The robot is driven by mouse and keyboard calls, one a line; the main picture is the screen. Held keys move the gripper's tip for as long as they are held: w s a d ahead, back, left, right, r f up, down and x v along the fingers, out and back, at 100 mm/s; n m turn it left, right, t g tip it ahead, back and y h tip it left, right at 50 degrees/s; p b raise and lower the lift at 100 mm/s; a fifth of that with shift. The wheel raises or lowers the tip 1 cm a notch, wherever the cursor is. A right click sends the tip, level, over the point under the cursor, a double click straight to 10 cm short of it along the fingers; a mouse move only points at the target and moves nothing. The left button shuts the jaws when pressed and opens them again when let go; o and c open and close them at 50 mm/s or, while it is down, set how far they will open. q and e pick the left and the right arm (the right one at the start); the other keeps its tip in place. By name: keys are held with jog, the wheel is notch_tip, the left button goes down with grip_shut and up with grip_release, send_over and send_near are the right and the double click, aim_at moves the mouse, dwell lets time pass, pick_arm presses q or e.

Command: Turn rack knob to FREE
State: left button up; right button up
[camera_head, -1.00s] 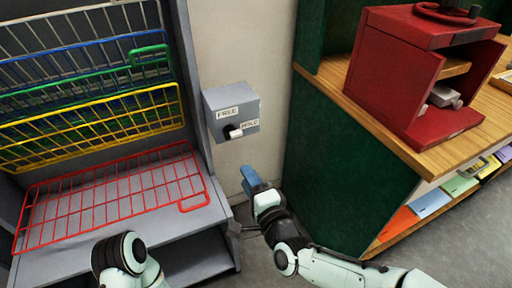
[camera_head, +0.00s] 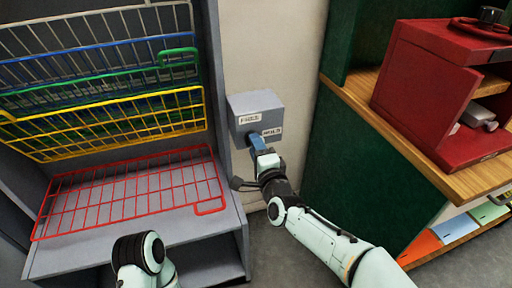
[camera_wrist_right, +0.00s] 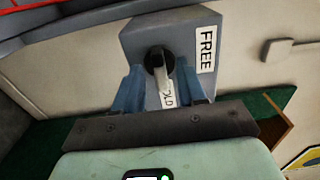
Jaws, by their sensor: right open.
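The grey knob box (camera_head: 252,104) is on the wall right of the rack, with a FREE label (camera_head: 250,119) and a HOLD label (camera_head: 272,131). In the right wrist view, the knob (camera_wrist_right: 158,62) has a black hub and a pale lever over the HOLD label (camera_wrist_right: 168,96); the FREE label (camera_wrist_right: 206,50) is to its right. My right gripper (camera_head: 256,140) is open at the box, its blue fingers on either side of the lever. It also shows in the wrist view (camera_wrist_right: 162,85); contact with the lever cannot be told. My left gripper is out of view.
The rack's red wire shelf (camera_head: 130,195) is folded down; yellow (camera_head: 110,125), green and blue ones stand tilted above. A green cabinet side (camera_head: 350,170) and a wooden counter with a red case (camera_head: 440,110) stand at the right.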

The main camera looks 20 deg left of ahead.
jog(key=shift+w+a, duration=0.1)
jog(key=shift+w, duration=0.15)
grip_shut()
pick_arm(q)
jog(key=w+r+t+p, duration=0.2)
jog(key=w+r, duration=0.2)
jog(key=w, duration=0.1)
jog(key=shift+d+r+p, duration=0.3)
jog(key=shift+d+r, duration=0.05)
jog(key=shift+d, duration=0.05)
pick_arm(e)
jog(key=n, duration=1.8)
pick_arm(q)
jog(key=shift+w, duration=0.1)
